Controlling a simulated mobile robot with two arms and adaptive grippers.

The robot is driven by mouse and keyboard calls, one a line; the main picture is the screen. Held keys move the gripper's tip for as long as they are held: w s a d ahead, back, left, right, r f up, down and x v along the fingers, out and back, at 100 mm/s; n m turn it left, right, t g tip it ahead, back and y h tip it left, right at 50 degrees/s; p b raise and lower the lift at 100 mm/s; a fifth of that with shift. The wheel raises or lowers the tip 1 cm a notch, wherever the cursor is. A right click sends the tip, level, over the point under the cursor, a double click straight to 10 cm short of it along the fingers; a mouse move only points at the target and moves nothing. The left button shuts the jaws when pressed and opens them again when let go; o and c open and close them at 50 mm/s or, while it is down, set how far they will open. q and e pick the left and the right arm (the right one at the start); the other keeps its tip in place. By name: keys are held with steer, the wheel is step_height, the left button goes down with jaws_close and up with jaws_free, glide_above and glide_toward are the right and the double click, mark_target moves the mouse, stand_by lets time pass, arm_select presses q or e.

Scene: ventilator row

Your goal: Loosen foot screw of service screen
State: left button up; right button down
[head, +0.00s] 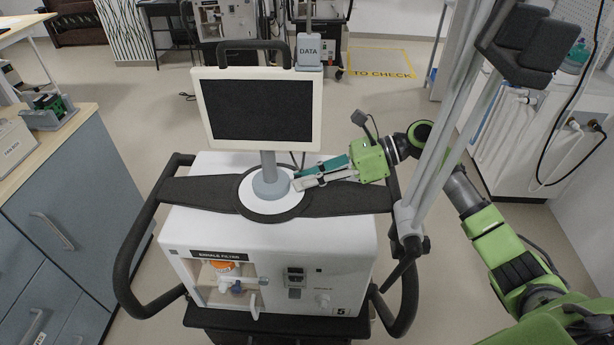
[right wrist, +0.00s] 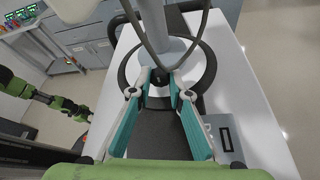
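The service screen (head: 262,110) stands upright on a grey post (head: 268,166) over a round white foot plate (head: 267,205) on top of the ventilator. My right gripper (head: 297,181) reaches in from the right, low at the foot of the post. In the right wrist view its teal fingers (right wrist: 160,82) are apart and point at the post's foot. A small dark knob (right wrist: 160,75), apparently the foot screw, sits between the fingertips. I cannot tell whether the fingers touch it. My left arm shows at the left of that view; its fingers cannot be made out. The head view hides the screw.
The white ventilator (head: 268,240) has black side handles (head: 130,240) and an open front filter bay. A grey cabinet (head: 75,215) stands at left, a white unit (head: 530,140) at right. A grey slanted pole (head: 440,130) stands close to my right arm.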

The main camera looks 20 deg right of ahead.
steer(key=shift+r+n+p, duration=0.25)
steer(key=shift+n+p, duration=0.05)
steer(key=shift+p, duration=0.65)
steer(key=n+t+p, duration=0.1)
steer(key=p, duration=0.1)
steer(key=shift+s+h+p, duration=0.2)
steer(key=shift+h+p, duration=0.1)
steer(key=shift+p, duration=0.1)
steer(key=shift+f+n+t+p, duration=0.1)
steer(key=shift+n+t+p, duration=0.6)
steer(key=shift+n+p, duration=0.15)
steer(key=shift+a+n+t+h+p, duration=0.1)
steer(key=shift+n+t+h+p, duration=0.25)
steer(key=shift+n, duration=0.3)
steer(key=shift+f, duration=0.1)
steer(key=c, duration=1.9)
jaws_free()
steer(key=shift+s, duration=0.1)
